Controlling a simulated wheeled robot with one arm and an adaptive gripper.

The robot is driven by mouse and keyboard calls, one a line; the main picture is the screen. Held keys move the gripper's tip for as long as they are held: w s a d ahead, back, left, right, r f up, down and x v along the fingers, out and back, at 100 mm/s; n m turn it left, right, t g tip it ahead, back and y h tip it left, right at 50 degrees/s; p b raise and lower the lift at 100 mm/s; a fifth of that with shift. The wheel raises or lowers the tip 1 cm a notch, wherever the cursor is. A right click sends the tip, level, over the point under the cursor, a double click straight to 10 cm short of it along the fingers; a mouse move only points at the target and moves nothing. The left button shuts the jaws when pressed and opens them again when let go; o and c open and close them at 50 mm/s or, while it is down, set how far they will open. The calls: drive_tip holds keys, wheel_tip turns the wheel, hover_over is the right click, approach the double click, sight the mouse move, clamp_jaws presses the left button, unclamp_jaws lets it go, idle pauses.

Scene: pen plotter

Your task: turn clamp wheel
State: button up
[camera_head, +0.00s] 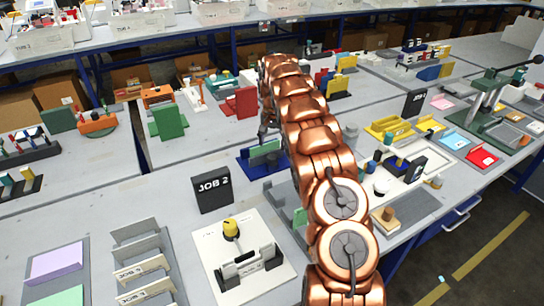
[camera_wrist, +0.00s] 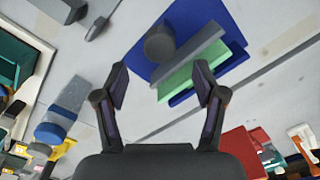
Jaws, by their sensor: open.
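A blue fixture (camera_wrist: 188,12) lies in front of my gripper (camera_wrist: 160,70) in the wrist view. It bears a dark grey round part (camera_wrist: 159,46), which looks like a clamp wheel, beside a grey bar (camera_wrist: 196,52) and a green plate (camera_wrist: 190,78). My gripper is open and empty, its fingertips apart, with the round part and plate beyond them. I cannot tell the exact gap. In the head view the blue fixture (camera_head: 246,168) stands left of my arm with its green plate (camera_head: 264,150); the round part is not clear there.
A JOB 2 sign (camera_head: 213,189) stands in front of the blue fixture. A white board (camera_head: 207,252) with a yellow knob (camera_head: 231,229) lies nearer. A red block (camera_head: 242,102) and green block (camera_head: 168,121) stand behind. Bare tabletop (camera_head: 110,200) is free at left.

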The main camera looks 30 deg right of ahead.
sight(272, 156)
wheel_tip(272, 156, down, 7)
drive_tip(key=shift+r+p, duration=0.15)
drive_tip(key=shift+p, duration=0.8)
drive_tip(key=c, duration=1.1)
drive_tip(key=shift+c, duration=0.2)
drive_tip(key=shift+a+n+b, duration=0.1)
drive_tip(key=shift+n+b, duration=0.2)
drive_tip(key=shift+b, duration=0.05)
drive_tip(key=shift+f+n+b, duration=0.2)
drive_tip(key=shift+n+b, duration=0.3)
drive_tip(key=shift+b, duration=0.1)
drive_tip(key=shift+n+b, duration=1.2)
drive_tip(key=shift+b, duration=0.05)
drive_tip(key=n+b, duration=0.2)
drive_tip(key=n, duration=0.1)
drive_tip(key=shift+r+n+b, duration=0.15)
drive_tip(key=shift+n+b, duration=0.95)
drive_tip(key=shift+n, duration=0.8)
